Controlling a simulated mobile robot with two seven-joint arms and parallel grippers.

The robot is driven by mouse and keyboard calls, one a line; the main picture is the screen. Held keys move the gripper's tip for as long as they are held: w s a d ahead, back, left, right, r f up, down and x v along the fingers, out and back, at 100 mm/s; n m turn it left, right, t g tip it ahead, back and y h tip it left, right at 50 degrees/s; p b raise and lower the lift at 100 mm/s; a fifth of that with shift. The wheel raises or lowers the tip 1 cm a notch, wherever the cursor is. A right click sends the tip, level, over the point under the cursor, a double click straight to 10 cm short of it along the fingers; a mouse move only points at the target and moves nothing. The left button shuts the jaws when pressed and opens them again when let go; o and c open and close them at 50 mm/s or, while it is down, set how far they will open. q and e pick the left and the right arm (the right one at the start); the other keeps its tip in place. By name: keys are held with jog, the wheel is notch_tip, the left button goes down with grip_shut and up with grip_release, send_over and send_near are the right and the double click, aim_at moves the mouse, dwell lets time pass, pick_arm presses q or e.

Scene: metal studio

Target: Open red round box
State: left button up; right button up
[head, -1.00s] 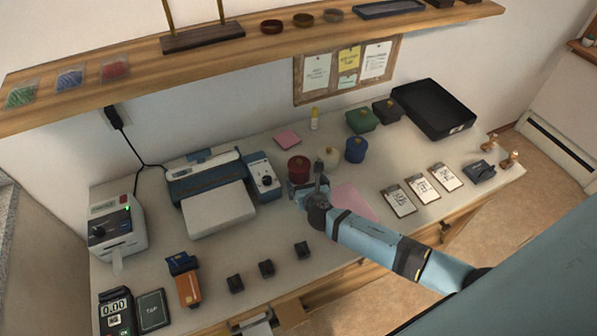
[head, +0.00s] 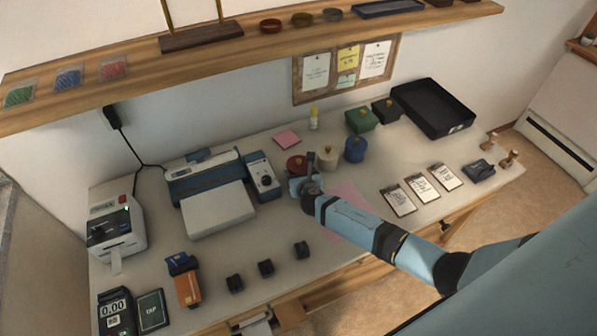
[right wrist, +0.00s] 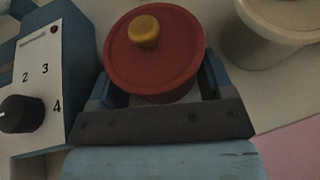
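The red round box (head: 296,164) stands upright on the table, right of the blue machine with a dial. In the right wrist view its red lid (right wrist: 158,62) with a yellow knob (right wrist: 144,31) is on. My right gripper (head: 298,180) is low at the near side of the box. In the right wrist view its blue fingers (right wrist: 164,88) stand apart, one on each side of the box, partly hidden by the lid. I see no clear grip on it. My left gripper is not in view.
A white round box (head: 328,158) stands close on the right, with a blue round box (head: 355,150) beyond it. The dial unit (head: 262,176) is close on the left. A pink sheet (head: 346,208) lies in front. A wooden shelf (head: 250,58) hangs above the back.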

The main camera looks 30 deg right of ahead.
aim_at(300, 168)
jog(key=shift+c, duration=0.7)
jog(key=shift+r, duration=0.6)
notch_tip(300, 168, up, 19)
jog(key=p, duration=0.3)
jog(key=shift+o, duration=1.2)
jog(key=shift+f, duration=0.1)
jog(key=c, duration=0.6)
